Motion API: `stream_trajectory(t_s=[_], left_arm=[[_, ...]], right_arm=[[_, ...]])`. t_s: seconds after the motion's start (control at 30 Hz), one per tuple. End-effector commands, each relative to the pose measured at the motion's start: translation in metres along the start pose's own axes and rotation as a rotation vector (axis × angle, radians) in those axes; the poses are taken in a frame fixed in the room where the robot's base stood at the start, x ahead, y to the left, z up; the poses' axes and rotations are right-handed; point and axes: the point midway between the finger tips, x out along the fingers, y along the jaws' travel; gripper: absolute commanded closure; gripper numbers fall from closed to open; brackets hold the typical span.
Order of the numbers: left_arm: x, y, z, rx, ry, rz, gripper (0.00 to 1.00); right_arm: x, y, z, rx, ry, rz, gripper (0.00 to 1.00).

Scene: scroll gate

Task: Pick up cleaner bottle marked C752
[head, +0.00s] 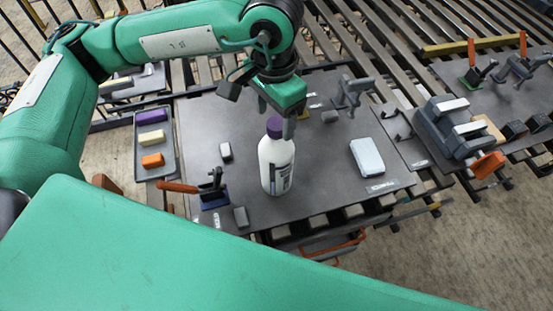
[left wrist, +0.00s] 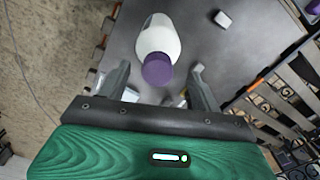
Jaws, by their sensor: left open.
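A white cleaner bottle (head: 276,163) with a purple cap and a dark label stands upright on the grey work plate in the head view. The label's text is too small to read. In the left wrist view the bottle (left wrist: 158,48) shows from above, its purple cap near the gap between the fingers. My left gripper (head: 288,122) is above and just behind the bottle, pointing down. In the left wrist view its two fingers (left wrist: 160,88) are spread apart, with nothing held between them. My right gripper does not show.
A toggle clamp (head: 213,190) with an orange handle stands left of the bottle. A white block (head: 367,157) lies to the right. A tray (head: 170,168) with coloured blocks sits at the left. A grey vise (head: 455,125) is at the right. Small grey blocks lie near the bottle.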

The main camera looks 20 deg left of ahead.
Motion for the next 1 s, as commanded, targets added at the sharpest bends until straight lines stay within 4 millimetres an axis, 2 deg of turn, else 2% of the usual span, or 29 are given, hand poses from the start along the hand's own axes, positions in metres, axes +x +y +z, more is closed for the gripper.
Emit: stream_trajectory(t_s=[0.1, 0.3, 0.6, 0.9, 0.93, 1.0], left_arm=[[0.011, 0.002, 0.0, 0.0, -0.005, 0.002, 0.35], [0.037, 0.003, 0.0, 0.001, -0.003, 0.002, 0.35], [0.043, 0.003, -0.001, 0.001, 0.0, 0.001, 0.37], [0.042, 0.003, -0.001, 0.001, 0.0, 0.001, 0.96], [0.042, 0.003, -0.001, 0.001, 0.0, 0.001, 1.0], [0.042, 0.003, -0.001, 0.001, 0.001, 0.001, 1.0]], right_arm=[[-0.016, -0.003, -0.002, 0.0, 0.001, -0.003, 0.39], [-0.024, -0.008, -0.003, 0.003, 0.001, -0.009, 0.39], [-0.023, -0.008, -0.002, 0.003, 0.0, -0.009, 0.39], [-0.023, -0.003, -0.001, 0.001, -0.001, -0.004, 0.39], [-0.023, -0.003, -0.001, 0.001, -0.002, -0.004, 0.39], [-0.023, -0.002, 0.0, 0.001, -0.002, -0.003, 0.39]])
